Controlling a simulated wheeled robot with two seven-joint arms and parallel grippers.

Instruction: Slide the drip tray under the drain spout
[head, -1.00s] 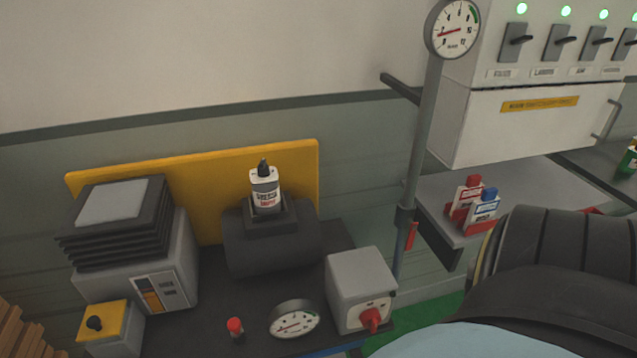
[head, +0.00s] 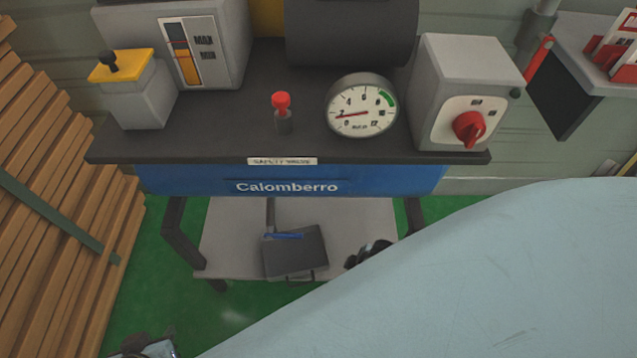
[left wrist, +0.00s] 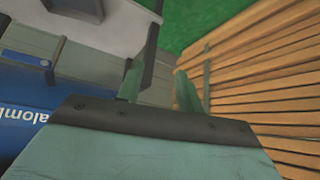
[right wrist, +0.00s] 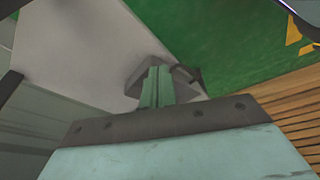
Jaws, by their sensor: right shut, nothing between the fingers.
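The drip tray (head: 300,260) appears as a dark grey square piece on the light grey lower shelf, below the blue Calomberro tank. A thin grey upright pipe (head: 270,214), which looks like the drain spout, ends at the tray's back left edge; a blue strip lies there too. In the right wrist view my right gripper (right wrist: 157,72) is shut and empty, in front of a grey piece with a dark handle (right wrist: 187,74), seemingly the tray. Whether they touch I cannot tell. My left gripper (left wrist: 158,72) is open and empty; it shows partly at the head view's bottom left (head: 145,346).
The blue tank (head: 400,181) and black top (head: 220,130) overhang the lower shelf (head: 225,225). Dark legs (head: 180,235) flank it. Stacked wooden slats (head: 60,230) stand at left. My pale blue arm covers the lower right. Green floor (head: 220,315) is bare in front.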

